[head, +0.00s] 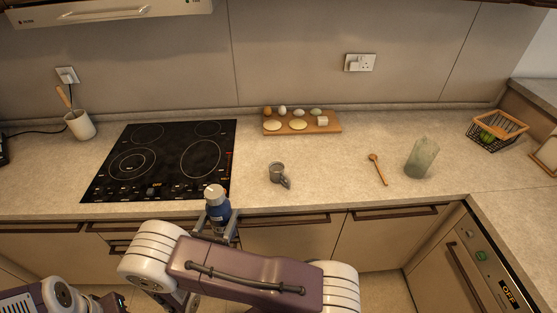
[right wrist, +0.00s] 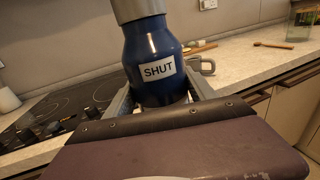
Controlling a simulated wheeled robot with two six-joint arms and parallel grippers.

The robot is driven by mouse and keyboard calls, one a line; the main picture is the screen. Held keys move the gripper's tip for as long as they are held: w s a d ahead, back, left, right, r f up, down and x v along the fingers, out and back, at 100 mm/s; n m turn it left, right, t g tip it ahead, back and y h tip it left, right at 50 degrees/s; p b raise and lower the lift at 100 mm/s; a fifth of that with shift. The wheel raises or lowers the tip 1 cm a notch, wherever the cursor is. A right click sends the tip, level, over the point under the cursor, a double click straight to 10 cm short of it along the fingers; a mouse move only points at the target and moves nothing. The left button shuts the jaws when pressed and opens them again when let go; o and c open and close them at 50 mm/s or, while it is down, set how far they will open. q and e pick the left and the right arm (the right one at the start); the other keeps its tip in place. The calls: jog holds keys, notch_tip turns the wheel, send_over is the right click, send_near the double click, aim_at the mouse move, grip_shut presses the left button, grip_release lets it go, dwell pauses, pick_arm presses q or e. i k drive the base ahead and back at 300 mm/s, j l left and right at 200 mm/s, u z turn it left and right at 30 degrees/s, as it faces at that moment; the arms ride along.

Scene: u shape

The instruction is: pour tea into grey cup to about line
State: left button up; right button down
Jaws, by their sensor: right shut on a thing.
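A blue flask (head: 217,209) with a grey-white cap stands upright in my right gripper (head: 217,227), in front of the counter edge. In the right wrist view the flask (right wrist: 152,55) carries a white label reading "SHUT", and the jaws (right wrist: 158,95) are closed on its sides. The grey cup (head: 277,172) stands upright on the counter, to the right of and beyond the flask, handle toward the lower right. Its inside and any line are too small to make out. In the right wrist view the cup (right wrist: 206,66) is partly hidden behind the flask. My left gripper is out of view.
A black hob (head: 165,160) lies left of the cup. Behind the cup is a wooden board (head: 325,127) with eggs and other food. A wooden spoon (head: 379,170), a greenish glass jar (head: 421,158) and a wire basket (head: 492,132) are to the right. Counter around the cup is clear.

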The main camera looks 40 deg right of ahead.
aim_at(276, 169)
jog(key=i+l, duration=0.3)
jog(key=l, duration=0.15)
jog(key=i+l, duration=0.25)
jog(key=l, duration=0.25)
